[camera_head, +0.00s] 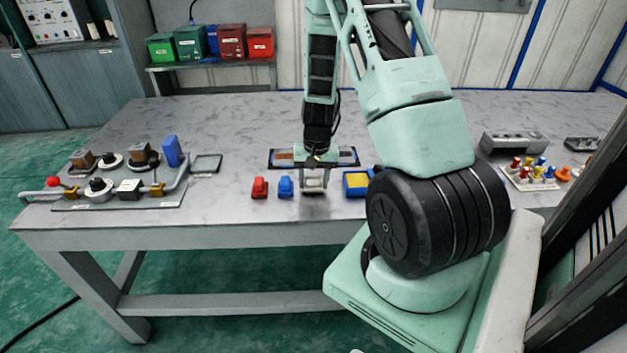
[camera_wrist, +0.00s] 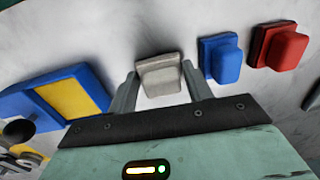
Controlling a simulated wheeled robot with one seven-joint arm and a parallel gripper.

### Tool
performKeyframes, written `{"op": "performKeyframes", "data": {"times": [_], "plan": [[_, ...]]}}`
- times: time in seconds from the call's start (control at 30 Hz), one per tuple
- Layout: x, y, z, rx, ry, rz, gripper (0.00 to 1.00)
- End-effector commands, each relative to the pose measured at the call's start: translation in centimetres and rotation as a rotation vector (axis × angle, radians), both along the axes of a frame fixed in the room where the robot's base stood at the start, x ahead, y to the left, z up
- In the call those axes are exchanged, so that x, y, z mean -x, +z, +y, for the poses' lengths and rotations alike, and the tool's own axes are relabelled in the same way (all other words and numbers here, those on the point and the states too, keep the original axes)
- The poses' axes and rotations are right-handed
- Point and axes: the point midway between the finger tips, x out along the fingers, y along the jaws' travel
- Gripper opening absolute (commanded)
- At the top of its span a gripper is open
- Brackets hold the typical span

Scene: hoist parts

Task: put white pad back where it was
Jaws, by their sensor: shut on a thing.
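The white pad (camera_wrist: 160,76) is between the two fingers of my gripper (camera_wrist: 160,88) in the wrist view. The fingers are shut on its sides. In the head view the white pad (camera_head: 314,184) shows under my gripper (camera_head: 314,180), at the table's front part, in a row with the blue and red pads. Whether its underside touches the table cannot be told.
A blue pad (camera_head: 286,187) and a red pad (camera_head: 260,188) stand just left of the white pad. A blue and yellow block (camera_head: 355,184) is to its right. A dark-framed tray (camera_head: 280,158) lies behind. A parts plate (camera_head: 115,205) is at the left. The table (camera_head: 225,125) is clear at the back left.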

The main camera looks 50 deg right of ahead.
Motion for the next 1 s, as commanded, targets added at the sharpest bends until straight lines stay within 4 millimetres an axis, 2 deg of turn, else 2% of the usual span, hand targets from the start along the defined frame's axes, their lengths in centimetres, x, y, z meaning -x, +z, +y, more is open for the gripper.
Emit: {"op": "performKeyframes", "data": {"times": [0.4, 0.43, 0.5, 0.8, 0.9, 1.0], "plan": [[0.0, -0.7, 0.0, 0.0, 0.001, 0.0, 0.2], [0.0, -0.7, 0.0, 0.0, 0.001, 0.0, 0.56], [0.0, -0.6, 0.0, 0.0, 0.001, 0.0, 0.72], [0.0, -0.4, 0.0, 0.0, 0.001, 0.0, 0.72], [-0.1, 0.2, 0.0, 0.002, 0.001, -0.003, 0.72], [-0.1, 1.7, -0.1, 0.003, 0.004, -0.004, 0.72]]}}
